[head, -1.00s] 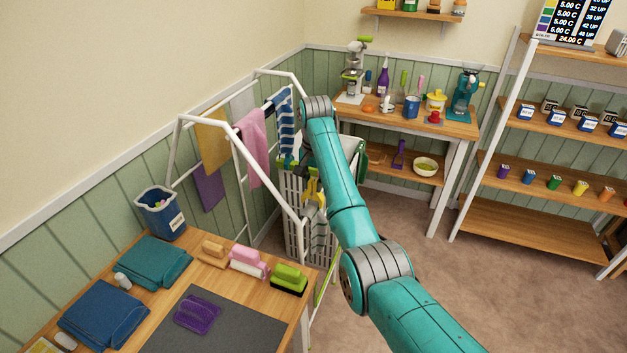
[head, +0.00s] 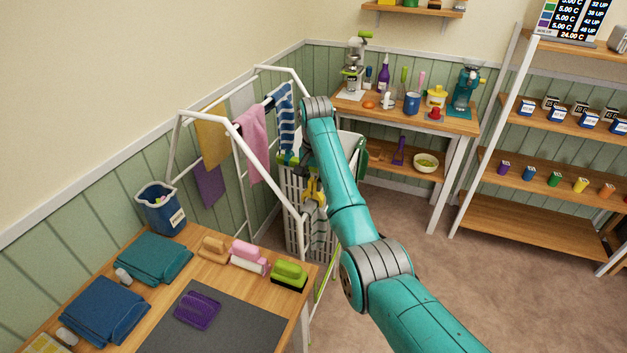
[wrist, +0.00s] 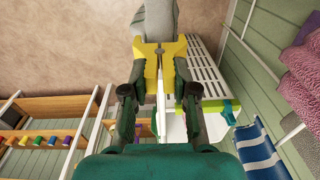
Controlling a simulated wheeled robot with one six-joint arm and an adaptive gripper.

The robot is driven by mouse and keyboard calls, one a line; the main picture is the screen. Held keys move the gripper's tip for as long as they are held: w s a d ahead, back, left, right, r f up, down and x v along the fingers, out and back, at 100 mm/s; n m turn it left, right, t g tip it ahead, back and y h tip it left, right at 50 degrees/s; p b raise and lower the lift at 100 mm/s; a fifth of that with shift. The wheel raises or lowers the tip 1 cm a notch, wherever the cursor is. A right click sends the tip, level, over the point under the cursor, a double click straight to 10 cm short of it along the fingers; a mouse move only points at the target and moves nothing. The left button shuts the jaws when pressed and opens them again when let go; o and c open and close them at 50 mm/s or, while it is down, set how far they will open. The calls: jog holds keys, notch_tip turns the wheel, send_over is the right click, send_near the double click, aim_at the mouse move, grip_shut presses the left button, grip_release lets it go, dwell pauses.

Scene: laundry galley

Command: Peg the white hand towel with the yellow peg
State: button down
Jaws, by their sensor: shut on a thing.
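My gripper (wrist: 160,75) is shut on the yellow peg (wrist: 160,52), one jaw on each side of it. The peg also shows in the head view (head: 313,190), beyond my arm and in front of the slatted hamper. A pale grey-white cloth (wrist: 162,16) lies at the peg's far end in the wrist view. It may be the white hand towel; I cannot tell whether the peg pinches it. My forearm hides part of the gripper in the head view.
Yellow, purple, pink (head: 252,145) and blue-striped (head: 286,118) cloths hang on the rack. The slatted hamper (head: 294,200) stands close to my gripper. A table (head: 270,312) with folded towels and brushes is at front left. Open floor (head: 480,300) lies to the right.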

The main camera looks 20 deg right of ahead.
jog(key=shift+f, duration=0.35)
jog(key=c, duration=0.8)
grip_release()
notch_tip(320, 180, up, 8)
jog(key=shift+s+f, duration=0.15)
jog(key=shift+f, duration=0.1)
jog(key=shift+s, duration=0.1)
